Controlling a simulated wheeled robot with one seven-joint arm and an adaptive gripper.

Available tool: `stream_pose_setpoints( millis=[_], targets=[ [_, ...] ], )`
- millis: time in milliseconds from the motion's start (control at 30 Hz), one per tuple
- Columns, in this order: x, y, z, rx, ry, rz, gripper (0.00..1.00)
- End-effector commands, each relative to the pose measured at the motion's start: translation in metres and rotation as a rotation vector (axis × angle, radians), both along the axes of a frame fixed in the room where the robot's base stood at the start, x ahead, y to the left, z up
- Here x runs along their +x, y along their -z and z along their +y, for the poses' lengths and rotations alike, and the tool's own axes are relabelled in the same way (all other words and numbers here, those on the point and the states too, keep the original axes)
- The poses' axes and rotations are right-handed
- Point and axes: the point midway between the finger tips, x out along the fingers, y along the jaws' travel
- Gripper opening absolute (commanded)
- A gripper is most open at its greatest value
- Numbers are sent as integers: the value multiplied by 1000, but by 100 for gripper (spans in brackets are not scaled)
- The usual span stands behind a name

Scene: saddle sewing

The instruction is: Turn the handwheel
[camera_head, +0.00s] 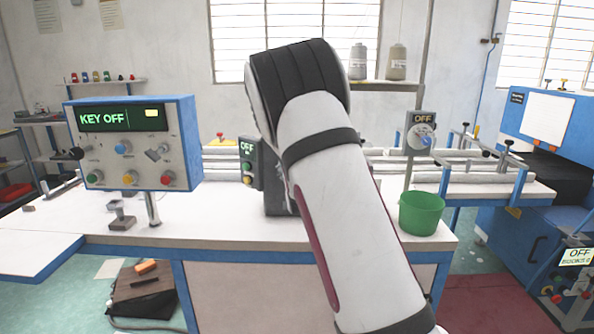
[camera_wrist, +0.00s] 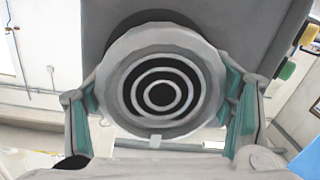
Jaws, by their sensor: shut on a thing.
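The handwheel (camera_wrist: 160,48), a light grey round disc with black and white concentric rings, faces the camera in the wrist view. It sits on a dark grey machine body (camera_wrist: 240,22). My gripper (camera_wrist: 163,88) has one teal-padded finger on each side of the wheel and is shut on its rim. A small pale tab shows at the wheel's lower edge. In the head view my arm hides the gripper, the wheel and most of the machine (camera_head: 276,203). The machine's side panel (camera_head: 249,163) reads "OFF".
A blue control box (camera_head: 134,143) showing "KEY OFF" stands on the left of the white table (camera_head: 210,228). A green bucket (camera_head: 421,213) is at the table's right end. A grey post with an "OFF" dial (camera_head: 421,136) rises behind it. A blue machine (camera_head: 550,150) stands far right.

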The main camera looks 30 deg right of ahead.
Motion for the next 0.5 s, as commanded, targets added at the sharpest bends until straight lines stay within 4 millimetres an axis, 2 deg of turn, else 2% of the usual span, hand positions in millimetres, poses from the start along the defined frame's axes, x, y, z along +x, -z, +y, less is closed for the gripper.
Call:
stream_pose_setpoints(
  millis=[500],
  targets=[
    [0,2,1,45,-1,-24,47]
  ],
)
